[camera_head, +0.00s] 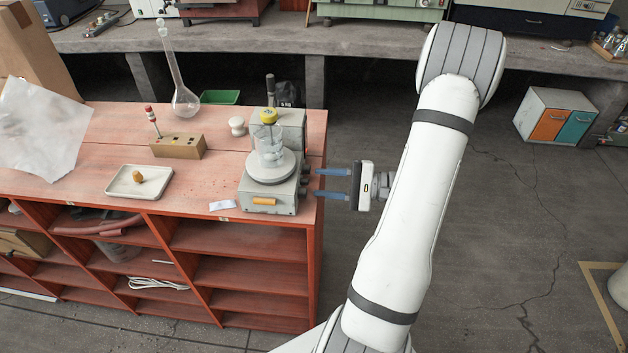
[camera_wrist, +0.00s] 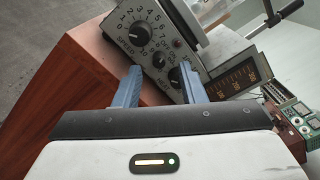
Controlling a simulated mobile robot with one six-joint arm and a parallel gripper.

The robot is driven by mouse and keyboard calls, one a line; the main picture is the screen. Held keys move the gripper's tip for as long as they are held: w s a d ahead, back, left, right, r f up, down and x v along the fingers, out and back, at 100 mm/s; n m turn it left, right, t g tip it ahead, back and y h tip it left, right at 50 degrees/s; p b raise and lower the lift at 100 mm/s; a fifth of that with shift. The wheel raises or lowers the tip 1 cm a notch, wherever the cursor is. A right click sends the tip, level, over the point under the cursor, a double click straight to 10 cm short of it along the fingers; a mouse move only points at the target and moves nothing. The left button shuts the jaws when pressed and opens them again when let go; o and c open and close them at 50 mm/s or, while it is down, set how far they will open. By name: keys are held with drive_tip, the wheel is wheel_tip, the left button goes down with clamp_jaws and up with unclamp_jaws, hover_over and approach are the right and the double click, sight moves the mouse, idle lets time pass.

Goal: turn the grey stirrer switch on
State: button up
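The grey stirrer (camera_head: 280,197) stands at the right end of the red wooden bench, with a glass beaker (camera_head: 270,153) on its round plate. Its control panel faces right, toward my gripper (camera_head: 318,183). The wrist view shows a large black speed dial (camera_wrist: 127,38), a small switch or knob (camera_wrist: 158,61) near the OFF/ON marking, and a dark heat knob (camera_wrist: 176,77). My gripper (camera_wrist: 160,68) is open, with its two blue fingers apart and nothing visibly held. The fingertips are close to the panel, around the small switch and heat knob; contact cannot be told.
On the red bench (camera_head: 95,190) are a tray with a brown lump (camera_head: 140,183), a wooden block with a red-capped item (camera_head: 178,147), a long-necked flask (camera_head: 182,98) and a small white item (camera_head: 237,126).

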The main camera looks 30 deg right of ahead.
sight(305, 182)
drive_tip(key=shift+x, duration=1.35)
